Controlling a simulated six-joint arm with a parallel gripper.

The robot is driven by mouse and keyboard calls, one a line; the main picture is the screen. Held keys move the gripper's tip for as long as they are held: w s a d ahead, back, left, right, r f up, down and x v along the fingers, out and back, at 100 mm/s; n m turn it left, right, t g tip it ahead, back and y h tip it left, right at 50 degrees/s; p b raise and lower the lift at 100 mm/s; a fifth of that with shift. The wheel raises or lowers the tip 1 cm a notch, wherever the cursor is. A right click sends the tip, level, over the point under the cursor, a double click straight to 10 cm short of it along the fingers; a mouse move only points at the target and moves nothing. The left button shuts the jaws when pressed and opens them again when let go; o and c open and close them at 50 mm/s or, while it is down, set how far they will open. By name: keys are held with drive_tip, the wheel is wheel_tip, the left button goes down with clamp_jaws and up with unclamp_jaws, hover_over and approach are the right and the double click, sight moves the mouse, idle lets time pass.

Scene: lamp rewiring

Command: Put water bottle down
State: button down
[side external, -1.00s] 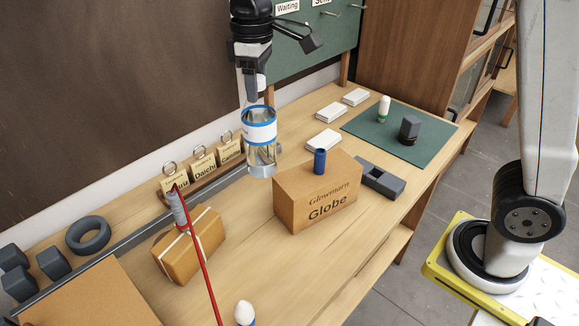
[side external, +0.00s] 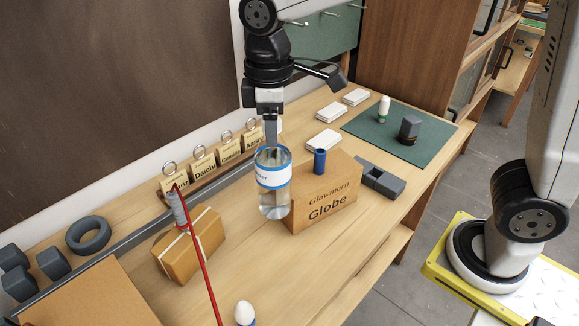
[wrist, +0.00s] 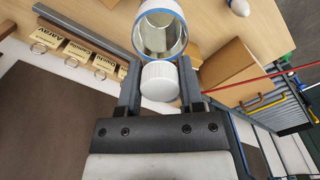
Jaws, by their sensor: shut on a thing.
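The water bottle (side external: 272,196) is clear with a blue-and-white band and hangs upright below my gripper (side external: 271,140) in the side view. It appears just in front of the left end of the Globe box, and I cannot tell whether its base touches the table. In the wrist view the white cap (wrist: 160,82) lies between the two fingers of my gripper (wrist: 158,85), with the bottle's clear body (wrist: 160,32) beyond it. My gripper is shut on the bottle at its cap end.
The cardboard Globe box (side external: 325,196) with a blue cylinder (side external: 319,161) on top stands to the right of the bottle. A tied parcel (side external: 188,245) and a red rod (side external: 204,262) are to the left. Name tags (side external: 205,165) line the back. Bare wood lies in front.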

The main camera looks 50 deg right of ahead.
sight(274, 180)
drive_tip(key=shift+f, duration=6.15)
drive_tip(key=shift+c, duration=1.2)
unclamp_jaws()
wheel_tip(274, 180, up, 12)
drive_tip(key=shift+r, duration=0.15)
